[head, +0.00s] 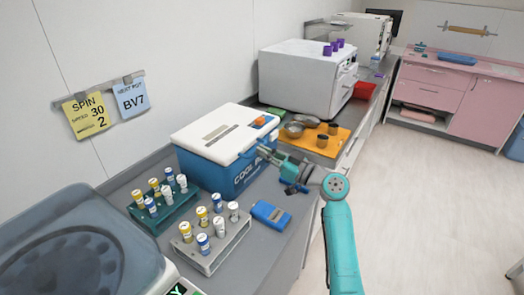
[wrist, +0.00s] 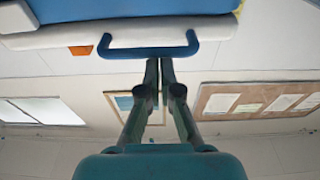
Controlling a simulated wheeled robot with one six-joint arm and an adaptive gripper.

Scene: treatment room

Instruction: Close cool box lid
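The cool box (head: 212,175) has a blue body and a white lid (head: 205,135). In the head view the lid lies on top of the body and looks down; I cannot tell if it is fully seated. An orange piece (head: 260,121) is on the lid. My gripper (head: 264,152) is at the box's front right, by the lid's edge. In the wrist view the blue handle (wrist: 148,52) on the white lid (wrist: 150,32) is right at my fingertips (wrist: 160,62). The fingers are together with nothing seen between them. Whether they touch the handle is unclear.
Vial racks (head: 165,205) (head: 212,240) and a blue device (head: 271,215) stand in front of the box. An orange board (head: 325,150) with bowls lies to its right, before a white machine (head: 305,80). A centrifuge (head: 70,250) is at the left.

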